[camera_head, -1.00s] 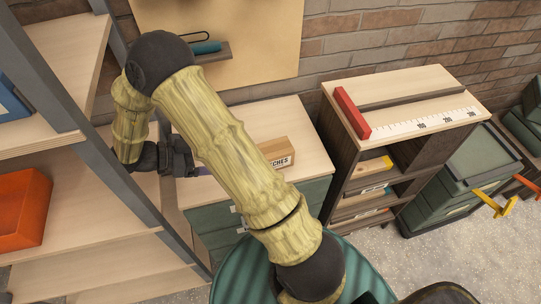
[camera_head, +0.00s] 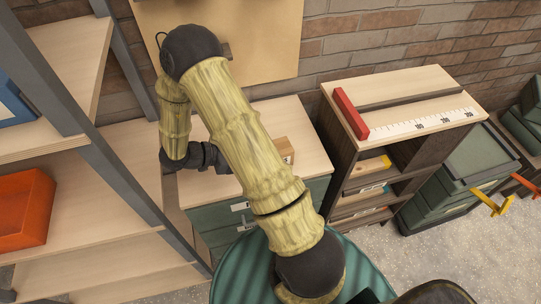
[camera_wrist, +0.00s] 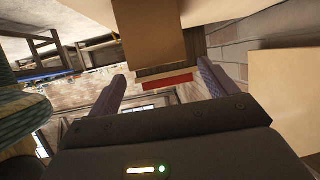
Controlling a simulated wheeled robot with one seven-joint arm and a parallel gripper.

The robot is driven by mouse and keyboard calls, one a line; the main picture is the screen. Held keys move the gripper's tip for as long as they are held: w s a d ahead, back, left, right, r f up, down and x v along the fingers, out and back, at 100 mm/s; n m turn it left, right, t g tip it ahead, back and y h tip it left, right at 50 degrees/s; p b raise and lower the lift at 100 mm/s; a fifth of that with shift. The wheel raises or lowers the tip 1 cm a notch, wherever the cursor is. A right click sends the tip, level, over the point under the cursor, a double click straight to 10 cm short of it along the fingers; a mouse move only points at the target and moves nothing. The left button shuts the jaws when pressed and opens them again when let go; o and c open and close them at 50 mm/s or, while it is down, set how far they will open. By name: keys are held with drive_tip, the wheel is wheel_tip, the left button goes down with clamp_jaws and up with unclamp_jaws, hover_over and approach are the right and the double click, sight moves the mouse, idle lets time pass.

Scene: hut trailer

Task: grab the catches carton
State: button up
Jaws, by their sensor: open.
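The catches carton (camera_head: 286,151) is a small brown box on the pale top of the green drawer cabinet. In the head view my arm covers its left part and most of its lettering. A brown box face that looks like this carton (camera_wrist: 150,32) shows at the top middle of the wrist view, ahead of my fingertips. My gripper (camera_wrist: 160,80) is open, its two dark fingers wide apart with nothing held between them. In the head view the fingers are hidden behind my arm, left of the carton.
The green drawer cabinet (camera_head: 300,119) stands against the brick wall. A shelf rack (camera_head: 112,158) with an orange bin (camera_head: 24,207) is close on the left. On the right stands a shelf unit (camera_head: 400,82) with a red block (camera_head: 351,113) and a ruler strip on top.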

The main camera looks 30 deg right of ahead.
drive_tip(key=p+x, duration=0.1)
drive_tip(key=x, duration=0.4)
drive_tip(key=shift+d, duration=0.15)
drive_tip(key=c, duration=1.4)
drive_tip(key=shift+r, duration=0.1)
wheel_tip(320, 180, up, 10)
idle(0.4)
